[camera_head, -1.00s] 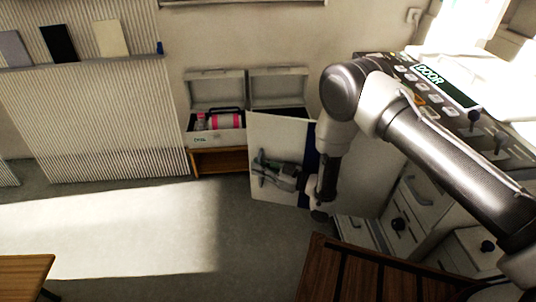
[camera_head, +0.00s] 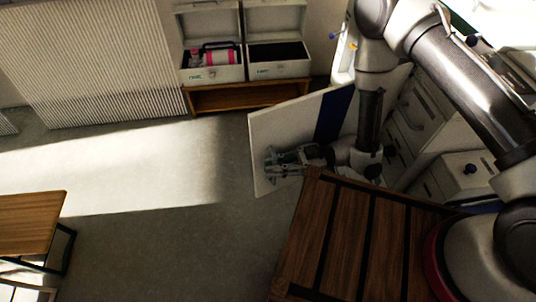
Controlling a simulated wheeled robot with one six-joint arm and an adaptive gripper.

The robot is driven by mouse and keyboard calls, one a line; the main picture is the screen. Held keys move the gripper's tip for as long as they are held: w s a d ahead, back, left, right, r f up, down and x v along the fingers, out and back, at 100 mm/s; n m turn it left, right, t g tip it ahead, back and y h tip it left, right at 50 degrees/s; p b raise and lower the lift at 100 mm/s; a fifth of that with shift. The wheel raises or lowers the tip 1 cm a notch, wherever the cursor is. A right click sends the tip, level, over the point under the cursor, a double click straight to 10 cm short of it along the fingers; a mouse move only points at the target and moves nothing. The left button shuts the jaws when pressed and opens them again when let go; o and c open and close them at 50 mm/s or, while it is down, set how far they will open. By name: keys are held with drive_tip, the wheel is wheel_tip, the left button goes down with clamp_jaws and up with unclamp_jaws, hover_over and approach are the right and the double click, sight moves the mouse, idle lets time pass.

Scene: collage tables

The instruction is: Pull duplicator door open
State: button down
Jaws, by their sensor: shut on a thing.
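The duplicator (camera_head: 425,110) is the pale cabinet at the right, partly hidden behind my arm. Its door (camera_head: 285,122) is a white panel with a dark blue band, standing out from the cabinet at an angle. My gripper (camera_head: 271,163) is at the lower left part of the door, near its free edge, and is shut on it. Any handle between the fingers is too small and dark to make out. My arm reaches down from the upper right, in front of the blue band and the cabinet front.
A brown slatted wooden top (camera_head: 345,240) lies close below my gripper and the door. Two open white cases (camera_head: 278,70) stand on a low wooden shelf (camera_head: 240,97) behind. A wooden table (camera_head: 30,220) is at the left. The floor (camera_head: 180,240) between is clear.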

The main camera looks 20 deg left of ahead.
drive_tip(key=shift+s+d, duration=0.1)
drive_tip(key=shift+d, duration=0.15)
drive_tip(key=c, duration=1.8)
unclamp_jaws()
drive_tip(key=v, duration=0.7)
drive_tip(key=shift+d+f, duration=0.1)
drive_tip(key=shift+d, duration=0.05)
